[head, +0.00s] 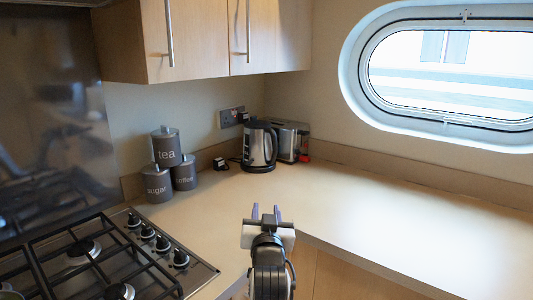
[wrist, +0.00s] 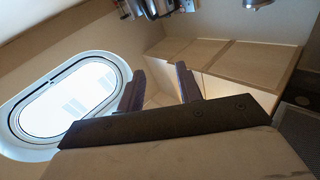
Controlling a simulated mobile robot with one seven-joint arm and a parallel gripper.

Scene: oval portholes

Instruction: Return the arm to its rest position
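My gripper (head: 266,211) is low in the middle of the head view, in front of the counter's inner corner. Its two dark fingers point away from the head camera with a gap between them. In the wrist view my gripper (wrist: 161,86) shows the same two fingers apart, with nothing between them. The arm link behind it reaches down to the bottom edge of the head view. My gripper appears clear of everything around it; its exact height against the counter is hard to tell.
The counter (head: 390,215) is bare on the right. A kettle (head: 259,147) and toaster (head: 291,140) stand at the back corner. Tea (head: 166,147), sugar (head: 157,184) and coffee (head: 184,174) canisters stand left. A gas hob (head: 205,272) is front left. Cupboards (head: 188,40) hang above.

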